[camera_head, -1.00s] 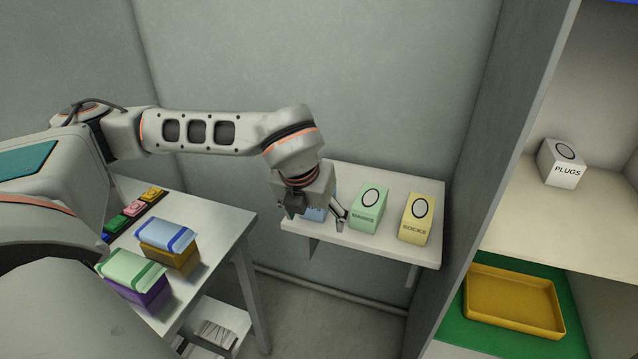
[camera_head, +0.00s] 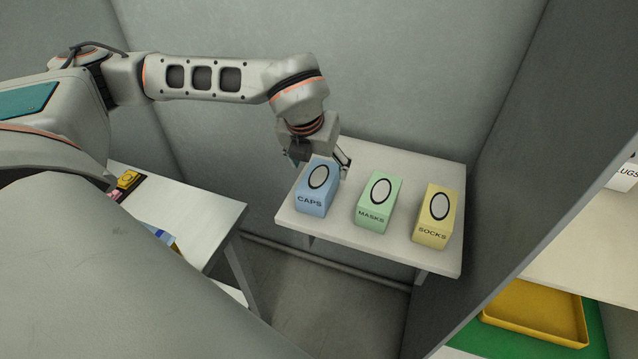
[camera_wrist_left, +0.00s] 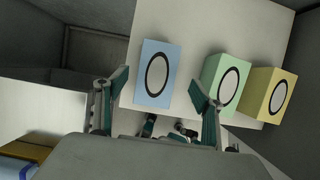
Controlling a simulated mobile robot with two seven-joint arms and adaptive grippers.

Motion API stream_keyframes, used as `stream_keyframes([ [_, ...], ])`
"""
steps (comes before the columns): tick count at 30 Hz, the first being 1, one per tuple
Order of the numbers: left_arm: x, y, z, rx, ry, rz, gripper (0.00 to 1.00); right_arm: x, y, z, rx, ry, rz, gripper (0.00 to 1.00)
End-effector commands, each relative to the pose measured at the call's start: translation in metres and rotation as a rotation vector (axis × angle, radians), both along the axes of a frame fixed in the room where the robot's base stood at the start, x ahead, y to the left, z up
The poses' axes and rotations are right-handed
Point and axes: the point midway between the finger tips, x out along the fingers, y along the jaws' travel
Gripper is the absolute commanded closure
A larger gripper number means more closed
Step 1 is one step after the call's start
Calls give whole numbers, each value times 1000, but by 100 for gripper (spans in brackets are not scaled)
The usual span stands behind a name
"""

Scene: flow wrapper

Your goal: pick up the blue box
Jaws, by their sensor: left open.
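The blue box (camera_head: 312,201), marked CAPS with an oval on its top, stands on a small white wall shelf, at the left end of a row. My left gripper (camera_head: 318,165) is just above and behind it in the head view, fingers apart. In the left wrist view, the blue box (camera_wrist_left: 157,76) lies ahead, between the lines of the two open fingers (camera_wrist_left: 158,88), with nothing held. Whether a finger touches the box cannot be told. My right gripper is not in view.
A green MASKS box (camera_head: 379,203) and a yellow SOCKS box (camera_head: 437,218) stand to the right on the white shelf (camera_head: 350,237). A side table (camera_head: 190,213) is at left. A yellow tray (camera_head: 535,318) lies on a green surface at right.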

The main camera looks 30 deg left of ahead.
Motion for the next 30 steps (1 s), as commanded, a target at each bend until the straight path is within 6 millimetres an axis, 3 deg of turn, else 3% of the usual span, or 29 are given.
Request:
stream_keyframes([
  [12, 10, 7, -49, 0, 0, 1, 32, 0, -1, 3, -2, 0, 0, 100],
  [30, 12, 7, -54, 0, -1, 1, 32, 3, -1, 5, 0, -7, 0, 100],
])
